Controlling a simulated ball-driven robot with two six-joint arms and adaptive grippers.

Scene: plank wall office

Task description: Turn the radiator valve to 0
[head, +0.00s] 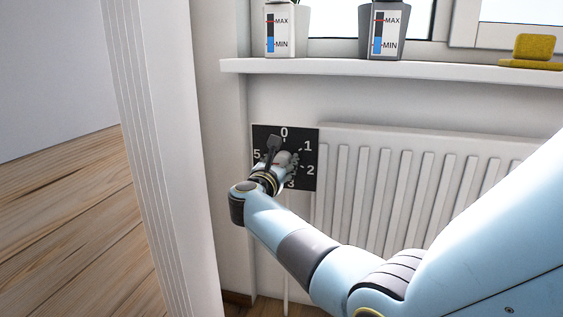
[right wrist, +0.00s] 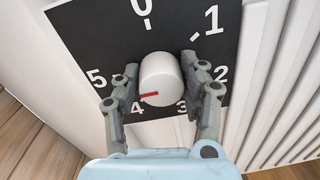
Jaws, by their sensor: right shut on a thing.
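The radiator valve is a white round knob (right wrist: 162,78) on a black square dial plate (head: 309,138) with white numbers 0 to 5. The plate also shows in the right wrist view (right wrist: 90,35). A red mark (right wrist: 149,96) on the knob points toward the 4, at the lower left of the dial. My right gripper (head: 281,158) is at the plate and largely hides the knob in the head view. Its fingers (right wrist: 160,82) are shut on the knob, one on each side. My left gripper is in neither view.
A white ribbed radiator (head: 400,190) is right of the plate. Above it, a windowsill (head: 330,67) holds a white pot (head: 281,45), a grey pot (head: 377,40) and a yellow object (head: 533,50). A white wall edge (head: 155,120) stands at left, with wooden floor beyond.

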